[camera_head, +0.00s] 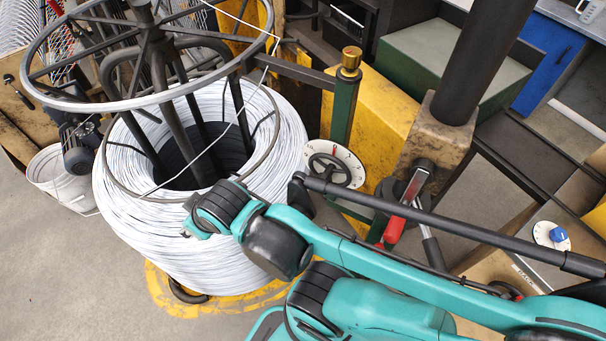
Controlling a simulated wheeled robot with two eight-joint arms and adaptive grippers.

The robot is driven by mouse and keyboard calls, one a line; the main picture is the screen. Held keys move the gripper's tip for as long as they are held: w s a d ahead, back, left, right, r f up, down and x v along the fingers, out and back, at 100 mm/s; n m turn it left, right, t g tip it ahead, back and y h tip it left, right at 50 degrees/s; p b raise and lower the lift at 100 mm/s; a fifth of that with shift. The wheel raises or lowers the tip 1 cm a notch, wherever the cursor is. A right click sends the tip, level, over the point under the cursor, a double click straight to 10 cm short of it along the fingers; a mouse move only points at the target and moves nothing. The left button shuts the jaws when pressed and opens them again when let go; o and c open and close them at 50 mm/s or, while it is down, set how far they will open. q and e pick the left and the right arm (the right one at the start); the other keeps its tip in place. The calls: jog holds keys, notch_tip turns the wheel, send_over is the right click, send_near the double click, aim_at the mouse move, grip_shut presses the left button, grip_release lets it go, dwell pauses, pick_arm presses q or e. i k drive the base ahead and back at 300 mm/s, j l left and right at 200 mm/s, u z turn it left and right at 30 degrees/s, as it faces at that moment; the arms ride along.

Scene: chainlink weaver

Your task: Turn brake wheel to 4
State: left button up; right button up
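The brake wheel (328,171) is a small dark handwheel in front of a round white dial (349,162) with marks around its rim. The dial sits on a green post beside the big wire coil. A small red mark shows near the top of the dial, but its numbers are too small to read. My teal right arm comes in from the lower right, and its wrist reaches left over the coil's front edge, below and left of the wheel. No gripper fingers show at its end. No left gripper is in view.
A large coil of white wire (130,215) stands on the left under a grey hoop (75,103). A blue knob (558,234) is farther right.

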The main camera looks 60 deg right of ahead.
aim_at(331, 169)
jog(key=k+j, duration=0.1)
jog(key=j, duration=0.2)
jog(key=z, duration=0.45)
jog(key=j+z, duration=0.15)
jog(key=z, duration=0.8)
jog(key=k+z, duration=0.1)
jog(key=z, duration=0.4)
jog(key=j+z, duration=0.1)
jog(key=z, duration=0.35)
jog(key=k+l+u, duration=0.2)
jog(key=u, duration=0.25)
jog(key=k+l+u, duration=0.1)
jog(key=u, duration=0.35)
jog(key=k+u, duration=0.3)
jog(key=u, duration=0.15)
